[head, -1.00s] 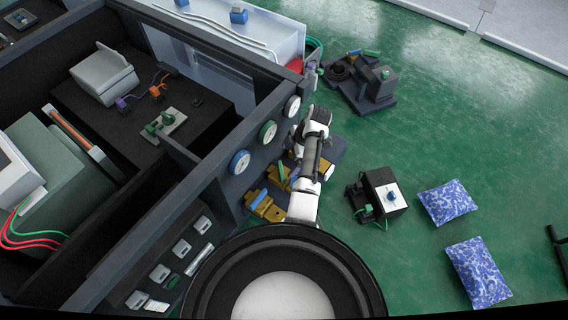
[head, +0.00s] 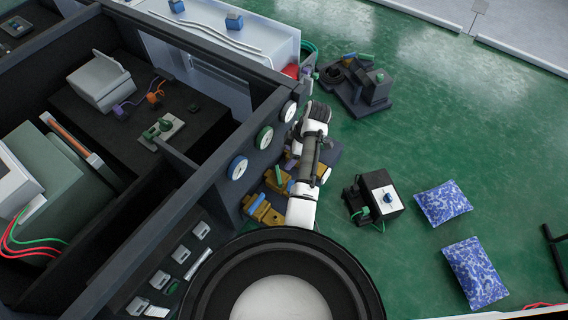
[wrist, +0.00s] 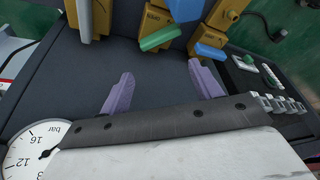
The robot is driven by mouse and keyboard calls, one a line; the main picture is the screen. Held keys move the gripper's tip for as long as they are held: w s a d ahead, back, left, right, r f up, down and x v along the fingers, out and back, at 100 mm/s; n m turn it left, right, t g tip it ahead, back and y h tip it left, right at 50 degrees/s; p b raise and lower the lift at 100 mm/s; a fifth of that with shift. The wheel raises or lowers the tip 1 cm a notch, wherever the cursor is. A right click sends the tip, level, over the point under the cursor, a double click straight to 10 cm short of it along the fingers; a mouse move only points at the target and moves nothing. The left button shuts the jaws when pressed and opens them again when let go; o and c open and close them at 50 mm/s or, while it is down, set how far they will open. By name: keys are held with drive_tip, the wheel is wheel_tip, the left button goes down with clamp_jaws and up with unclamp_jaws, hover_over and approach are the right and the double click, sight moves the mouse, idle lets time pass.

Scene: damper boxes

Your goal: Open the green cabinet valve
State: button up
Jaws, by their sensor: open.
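A brass valve with a green handle (wrist: 160,37) shows at the top of the wrist view, its handle lying slantwise. In the head view the green handle (head: 286,182) shows beside the dark cabinet wall, left of my arm. My fingers are mostly hidden there by my arm.
Gauges ringed white, green (head: 264,138) and blue (head: 237,167) line the cabinet wall; one gauge (wrist: 30,150) shows beside my gripper. Another small green valve (head: 158,129) sits inside the cabinet. A black box (head: 382,195) and blue patterned cushions (head: 443,203) lie on the open green floor.

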drive_tip(key=s+a+m, duration=0.1)
drive_tip(key=m, duration=0.1)
drive_tip(key=m+t+h+p, duration=0.1)
drive_tip(key=m, duration=0.1)
drive_tip(key=s+a+m+p, duration=0.1)
drive_tip(key=m, duration=0.2)
drive_tip(key=shift+s+a+f+t, duration=0.3)
drive_tip(key=shift+s+a+t, duration=0.05)
drive_tip(key=shift+t, duration=0.05)
drive_tip(key=c, duration=0.5)
drive_tip(key=f+m+t, duration=0.1)
drive_tip(key=f+m, duration=0.2)
drive_tip(key=w+a+f+m+t+h, duration=0.1)
drive_tip(key=f+m, duration=0.1)
drive_tip(key=f, duration=0.2)
drive_tip(key=f+m+h, duration=0.1)
drive_tip(key=f+m, duration=0.2)
drive_tip(key=f, duration=0.1)
drive_tip(key=shift+w+a+m+t, duration=0.15)
drive_tip(key=shift+w+m+t, duration=0.15)
drive_tip(key=shift+w+t, duration=0.1)
clamp_jaws()
